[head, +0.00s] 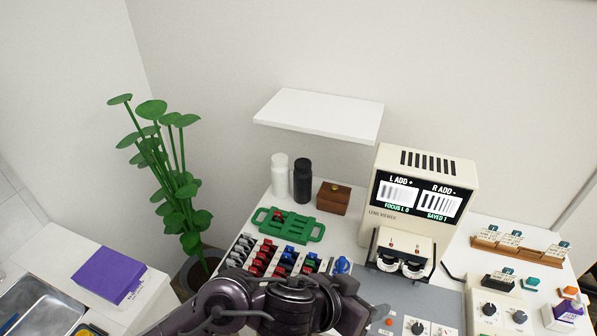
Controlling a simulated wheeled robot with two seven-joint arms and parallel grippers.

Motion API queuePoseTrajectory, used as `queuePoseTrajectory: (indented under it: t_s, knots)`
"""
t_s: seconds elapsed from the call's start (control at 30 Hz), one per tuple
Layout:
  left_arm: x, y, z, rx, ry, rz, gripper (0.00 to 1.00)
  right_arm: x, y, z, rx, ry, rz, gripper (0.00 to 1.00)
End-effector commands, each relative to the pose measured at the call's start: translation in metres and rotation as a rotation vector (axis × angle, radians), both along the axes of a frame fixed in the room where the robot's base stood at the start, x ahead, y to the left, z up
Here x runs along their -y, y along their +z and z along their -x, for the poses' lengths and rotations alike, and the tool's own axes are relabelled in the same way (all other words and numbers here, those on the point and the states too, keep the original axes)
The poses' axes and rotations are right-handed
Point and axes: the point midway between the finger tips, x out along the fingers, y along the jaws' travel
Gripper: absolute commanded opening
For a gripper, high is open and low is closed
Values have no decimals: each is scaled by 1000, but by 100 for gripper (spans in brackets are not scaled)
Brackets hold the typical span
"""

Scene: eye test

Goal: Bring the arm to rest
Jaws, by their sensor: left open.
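My left arm comes in along the bottom edge and reaches right. My left gripper (362,306) is at its end, in front of the lens viewer and over the front of the table. It is open, and I see nothing between its fingers. The arm hides part of the lens rack (240,250) with its red, blue and black pieces. A blue piece (342,265) stands just behind the gripper. My right gripper is not in view.
The lens viewer (458,165) stands behind the gripper, its screen lit. A green tray (290,226), white bottle (280,176), black bottle (302,181) and wooden box (333,198) are behind the rack. Control boxes (492,302) are right. A purple box (104,274) sits left.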

Motion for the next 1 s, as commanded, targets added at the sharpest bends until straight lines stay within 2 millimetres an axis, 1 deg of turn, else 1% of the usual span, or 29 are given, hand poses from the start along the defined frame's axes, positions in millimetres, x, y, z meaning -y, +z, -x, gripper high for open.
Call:
queuePoseTrajectory:
  t_s: [0.03, 0.07, 0.1, 0.17, 0.2, 0.27, 0.3, 0.37, 0.4, 0.5, 0.6, 0.7, 0.87, 0.9, 1.0]
  knots:
    - [-6, 10, -6, 18, 58, 27, 58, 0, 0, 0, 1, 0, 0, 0]
    - [-12, 15, -11, 34, 94, 30, 58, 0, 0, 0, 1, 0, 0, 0]
    - [-24, 19, -19, 49, 147, 26, 58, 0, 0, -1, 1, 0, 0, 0]
    - [-47, 21, -29, 58, 228, 5, 58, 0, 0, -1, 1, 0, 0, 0]
    - [-66, 19, -35, 53, 284, -21, 58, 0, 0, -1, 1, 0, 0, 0]
    - [-98, 11, -38, 31, 362, -73, 58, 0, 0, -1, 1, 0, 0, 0]
    - [-120, 3, -39, 8, 409, -111, 58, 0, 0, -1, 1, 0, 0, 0]
    - [-151, -9, -34, -35, 466, -171, 58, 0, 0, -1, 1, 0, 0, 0]
    - [-170, -17, -30, -64, 496, -210, 58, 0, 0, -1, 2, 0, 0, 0]
    - [-211, -35, -14, -141, 548, -296, 58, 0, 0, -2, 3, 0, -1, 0]
    - [-243, -50, 5, -214, 580, -366, 58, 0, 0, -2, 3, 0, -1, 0]
    - [-269, -62, 25, -282, 600, -423, 58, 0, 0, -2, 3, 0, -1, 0]
    - [-305, -78, 59, -392, 618, -502, 58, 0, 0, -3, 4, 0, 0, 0]
    - [-309, -86, 62, -407, 614, -513, 58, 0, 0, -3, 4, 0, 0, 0]
    - [-306, -116, 52, -410, 608, -516, 58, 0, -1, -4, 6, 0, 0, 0]
